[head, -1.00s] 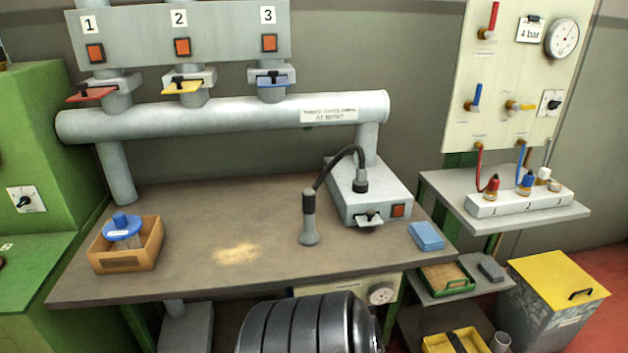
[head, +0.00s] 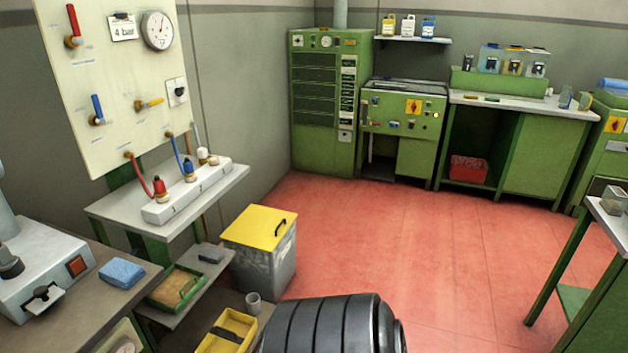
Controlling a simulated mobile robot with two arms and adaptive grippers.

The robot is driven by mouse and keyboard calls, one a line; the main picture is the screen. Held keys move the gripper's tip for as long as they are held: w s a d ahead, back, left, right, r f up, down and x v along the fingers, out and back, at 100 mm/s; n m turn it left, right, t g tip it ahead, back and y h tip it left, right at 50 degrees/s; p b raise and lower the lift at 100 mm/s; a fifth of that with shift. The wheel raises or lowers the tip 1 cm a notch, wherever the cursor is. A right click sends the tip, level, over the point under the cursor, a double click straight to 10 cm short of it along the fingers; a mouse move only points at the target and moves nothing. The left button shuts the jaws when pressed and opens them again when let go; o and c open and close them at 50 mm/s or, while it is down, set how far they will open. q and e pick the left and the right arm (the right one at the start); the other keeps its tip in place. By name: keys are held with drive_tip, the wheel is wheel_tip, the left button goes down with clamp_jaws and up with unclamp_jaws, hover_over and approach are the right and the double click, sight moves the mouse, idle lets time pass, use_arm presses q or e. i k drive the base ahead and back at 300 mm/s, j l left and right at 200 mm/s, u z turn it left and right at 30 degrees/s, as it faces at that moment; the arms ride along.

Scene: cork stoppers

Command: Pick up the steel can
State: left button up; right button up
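A small grey open-topped can (head: 253,303) stands upright on the low shelf at the lower middle of the head view, just right of a yellow tray (head: 212,347). It looks like the steel can, but it is too small to be sure of its material. Neither of my grippers is in view.
A grey bin with a yellow lid (head: 262,228) stands behind the can. A green tray (head: 190,292) is on the shelf above left. The red floor (head: 370,230) is clear to the right. A green table (head: 575,300) stands at the right edge.

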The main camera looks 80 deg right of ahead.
sight(253, 300)
drive_tip(key=z, duration=2)
drive_tip(key=i+l+z, duration=0.5)
drive_tip(key=i, duration=0.2)
drive_tip(key=i+l+z, duration=0.2)
drive_tip(key=i+z, duration=0.15)
drive_tip(key=i, duration=0.2)
drive_tip(key=i+z, duration=0.3)
drive_tip(key=i, duration=0.25)
drive_tip(key=i+l+u, duration=0.2)
drive_tip(key=i, duration=0.35)
drive_tip(key=i+l+u, duration=0.1)
drive_tip(key=i+u, duration=0.15)
drive_tip(key=i, duration=0.25)
drive_tip(key=i+l+u, duration=0.2)
drive_tip(key=i, duration=0.35)
